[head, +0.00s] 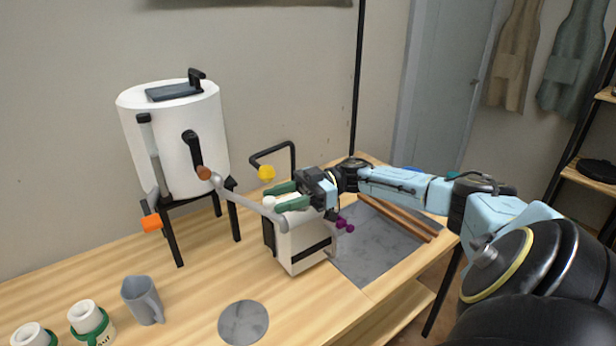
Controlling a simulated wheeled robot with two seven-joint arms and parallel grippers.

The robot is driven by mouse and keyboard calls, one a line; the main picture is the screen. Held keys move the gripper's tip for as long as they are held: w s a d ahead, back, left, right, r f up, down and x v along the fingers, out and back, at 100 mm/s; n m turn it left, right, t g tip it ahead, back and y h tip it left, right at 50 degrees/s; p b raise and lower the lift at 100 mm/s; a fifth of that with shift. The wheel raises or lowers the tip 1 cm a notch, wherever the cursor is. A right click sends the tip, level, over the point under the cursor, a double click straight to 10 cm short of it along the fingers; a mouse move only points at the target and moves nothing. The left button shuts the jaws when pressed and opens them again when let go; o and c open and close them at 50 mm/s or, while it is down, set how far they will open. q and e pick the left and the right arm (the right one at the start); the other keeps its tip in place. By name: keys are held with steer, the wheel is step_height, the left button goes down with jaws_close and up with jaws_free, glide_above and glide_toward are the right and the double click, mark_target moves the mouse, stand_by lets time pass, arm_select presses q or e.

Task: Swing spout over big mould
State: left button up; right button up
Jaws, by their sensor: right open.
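A white tank (180,140) stands on a black stand at the left. A grey spout (245,204) runs from its front, by a brown knob (204,173), toward the right. The spout's far end shows at the upper left edge of the big mould (306,241), a white block with a black band; I cannot tell whether it is directly over the mould. My right gripper (275,195), with green fingers, is open just above the spout's far end and the mould's top. It hides part of the mould's top. I cannot tell whether it touches either. My left gripper is not in view.
Two small white moulds with green bands (86,318), a grey jug (142,299) and a round grey disc (243,323) are at the front. A black bent rod with a yellow ball (266,172) rises behind the mould. A grey slab (375,262) lies right of it.

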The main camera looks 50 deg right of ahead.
steer(key=b+v, duration=0.2)
steer(key=v, duration=0.8)
steer(key=shift+d, duration=0.25)
